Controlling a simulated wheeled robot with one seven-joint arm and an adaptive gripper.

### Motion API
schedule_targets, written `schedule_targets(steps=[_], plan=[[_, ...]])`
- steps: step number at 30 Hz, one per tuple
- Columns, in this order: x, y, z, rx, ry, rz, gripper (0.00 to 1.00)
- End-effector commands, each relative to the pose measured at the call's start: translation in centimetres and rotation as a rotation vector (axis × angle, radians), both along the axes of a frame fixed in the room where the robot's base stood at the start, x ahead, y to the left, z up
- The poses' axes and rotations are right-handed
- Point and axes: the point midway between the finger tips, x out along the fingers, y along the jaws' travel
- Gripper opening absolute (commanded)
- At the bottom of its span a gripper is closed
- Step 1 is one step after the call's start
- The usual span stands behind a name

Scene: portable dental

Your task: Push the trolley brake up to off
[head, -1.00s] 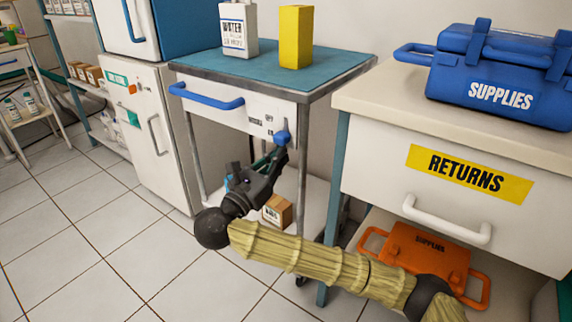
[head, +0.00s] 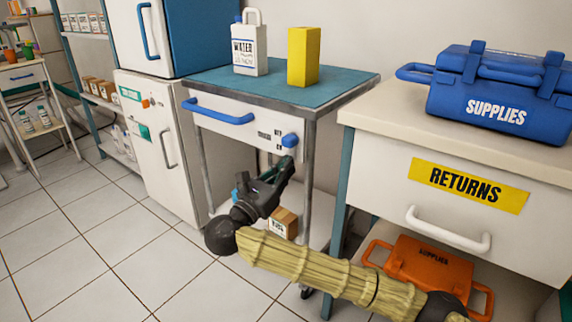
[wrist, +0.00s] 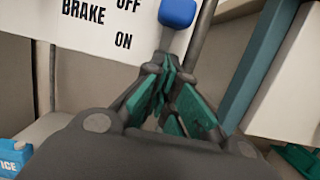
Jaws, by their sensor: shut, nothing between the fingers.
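The trolley brake is a blue knob (head: 289,140) on the white front of the trolley (head: 240,122), at its right end. In the wrist view the blue knob (wrist: 177,12) sits at the top, right of the printed words BRAKE, OFF and ON, about level with OFF. My gripper (head: 285,163) is below the knob, pointing up at it. In the wrist view my gripper's fingertips (wrist: 165,62) are together and empty, just below the knob. A small gap seems to separate them from it.
A water container (head: 249,50) and a yellow box (head: 303,57) stand on the trolley top. The returns cabinet (head: 380,165) is close on the right. A small cardboard box (head: 284,224) sits on the shelf below. Floor at left is clear.

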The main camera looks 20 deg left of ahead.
Motion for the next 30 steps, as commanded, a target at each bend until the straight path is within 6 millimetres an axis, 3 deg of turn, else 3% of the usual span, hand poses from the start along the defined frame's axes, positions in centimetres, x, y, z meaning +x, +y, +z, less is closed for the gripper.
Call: schedule_targets(steps=[3,5,18,30], plan=[[0.0,0.2,-2.1,-0.002,0.0,0.003,0.0],[-1.1,0.6,-1.3,0.0,0.0,0.006,0.0],[-7.7,2.2,-3.3,0.002,0.004,0.005,0.0],[-9.5,2.6,-3.9,0.0,0.001,0.004,0.0]])
